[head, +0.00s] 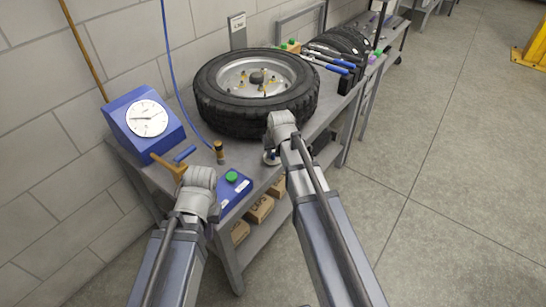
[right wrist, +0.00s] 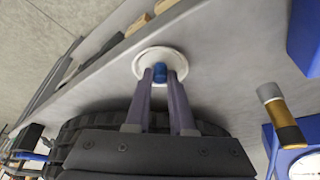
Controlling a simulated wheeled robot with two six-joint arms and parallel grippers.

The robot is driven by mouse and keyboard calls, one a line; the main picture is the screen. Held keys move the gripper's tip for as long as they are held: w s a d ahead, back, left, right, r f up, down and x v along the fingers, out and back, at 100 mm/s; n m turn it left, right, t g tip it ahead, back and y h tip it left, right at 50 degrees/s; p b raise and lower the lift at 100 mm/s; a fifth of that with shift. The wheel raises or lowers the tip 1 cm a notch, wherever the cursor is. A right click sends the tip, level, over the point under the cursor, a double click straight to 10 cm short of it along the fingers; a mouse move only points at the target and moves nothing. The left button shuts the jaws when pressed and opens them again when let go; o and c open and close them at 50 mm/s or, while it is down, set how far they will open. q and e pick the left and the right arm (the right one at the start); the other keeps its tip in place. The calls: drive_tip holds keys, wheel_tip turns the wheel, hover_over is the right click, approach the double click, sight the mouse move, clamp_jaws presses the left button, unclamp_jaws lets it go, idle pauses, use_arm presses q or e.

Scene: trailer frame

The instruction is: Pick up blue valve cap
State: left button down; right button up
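A small blue valve cap (right wrist: 160,72) is on a round white dish (right wrist: 158,54) on the bench. The dish also shows in the head view (head: 271,160), mostly hidden by my right arm. My right gripper (right wrist: 161,78) has its two fingers on either side of the cap, with the cap between the tips. Whether the fingers press on it or are just apart from it I cannot tell. My left gripper (head: 178,168) is over the near end of the bench, beside tan and blue parts. Its fingertips are not clear.
A wheel with a black tire (head: 215,111) lies on the bench (head: 160,183) beyond the dish. Cardboard boxes (head: 261,210) are on the lower shelf.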

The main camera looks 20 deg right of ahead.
sight(274, 155)
clamp_jaws()
wheel_tip(274, 155, up, 10)
drive_tip(key=p, duration=1)
